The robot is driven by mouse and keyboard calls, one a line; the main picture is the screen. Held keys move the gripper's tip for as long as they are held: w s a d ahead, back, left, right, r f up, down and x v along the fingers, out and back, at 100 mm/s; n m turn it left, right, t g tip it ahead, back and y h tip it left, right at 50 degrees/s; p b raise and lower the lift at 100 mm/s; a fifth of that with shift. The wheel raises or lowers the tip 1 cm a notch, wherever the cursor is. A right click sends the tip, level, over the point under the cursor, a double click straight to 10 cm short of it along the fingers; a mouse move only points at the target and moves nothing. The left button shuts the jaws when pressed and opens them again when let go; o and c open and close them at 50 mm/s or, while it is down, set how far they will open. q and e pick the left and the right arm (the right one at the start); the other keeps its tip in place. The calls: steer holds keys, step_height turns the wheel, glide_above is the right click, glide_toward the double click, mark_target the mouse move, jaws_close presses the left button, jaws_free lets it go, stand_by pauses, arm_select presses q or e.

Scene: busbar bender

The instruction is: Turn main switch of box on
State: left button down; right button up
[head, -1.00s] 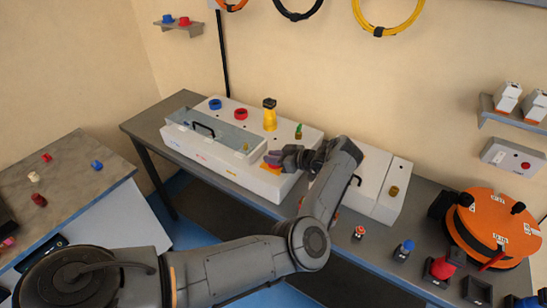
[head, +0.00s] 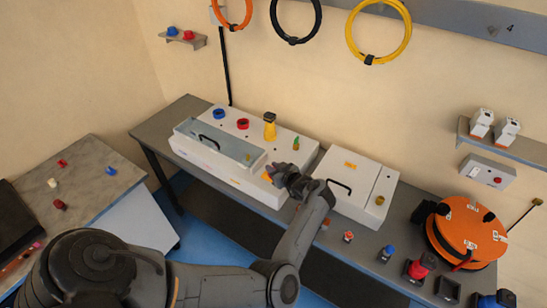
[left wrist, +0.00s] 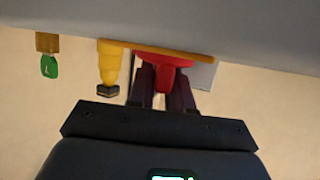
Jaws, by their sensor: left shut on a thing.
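The white box (head: 190,152) stands on the grey bench by the wall. Its main switch is a red knob (left wrist: 164,78) on a yellow plate (left wrist: 120,44), seen in the left wrist view; the plate also shows as a small yellow-orange patch on the box front in the head view (head: 267,177). My left gripper (head: 272,173) is at this front face. In the left wrist view its two dark fingers (left wrist: 162,92) are shut on the red knob's handle. The gripper hides most of the switch in the head view. My right gripper is in neither view.
A yellow part (head: 269,127) and a green-topped part (head: 296,143) stand on the box. A second white box (head: 352,190) is to the right. An orange reel (head: 468,235) and small coloured parts are further right. A marble-topped table (head: 85,195) is at left.

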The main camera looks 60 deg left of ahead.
arm_select(q)
steer(key=m+t+p, duration=0.3)
steer(key=t+p, duration=0.1)
steer(key=p, duration=0.1)
steer(key=m+t+h+p, duration=0.1)
steer(key=m+t+p, duration=0.1)
steer(key=p, duration=0.1)
steer(key=shift+r+m, duration=0.3)
steer(key=shift+m+t+h+p, duration=0.6)
steer(key=shift+m+t+p, duration=0.2)
steer(key=shift+t, duration=0.2)
steer(key=m+t+h, duration=0.1)
steer(key=m+t+p, duration=0.1)
steer(key=shift+w+f+m+h, duration=0.1)
steer(key=shift+f+m+h, duration=0.1)
steer(key=shift+m+h, duration=0.15)
steer(key=shift+w+d+f+m+t+h+p, duration=0.1)
steer(key=shift+m+t+h+p, duration=0.05)
steer(key=shift+m+t+h, duration=0.6)
steer(key=shift+d+m+t+h+p, duration=0.1)
steer(key=shift+m+t+h+p, duration=0.05)
steer(key=shift+m+t+h, duration=0.6)
steer(key=shift+m+h, duration=0.25)
steer(key=shift+h, duration=0.1)
steer(key=c, duration=1.1)
jaws_free()
steer(key=shift+w, duration=0.1)
